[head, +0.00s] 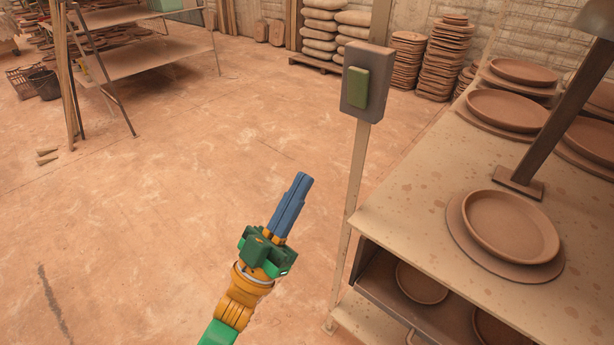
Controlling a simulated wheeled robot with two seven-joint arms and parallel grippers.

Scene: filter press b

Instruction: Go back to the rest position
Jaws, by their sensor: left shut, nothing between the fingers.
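My left gripper (302,180) shows in the head view, with blue fingers, a green body and an orange wrist. Its fingers are together and hold nothing. It is raised over open floor, pointing up and to the right in the picture. It appears left of the post that carries a grey box (381,62) with a green rocker switch (358,87), and apart from it. My right gripper is not in view.
A table (400,212) with clay plates (510,226) stands at the right, with a shelf below. A metal post (353,165) stands at its left edge. Racks (150,58) are at the back left; stacked sacks (322,28) at the back. The floor (170,190) between is clear.

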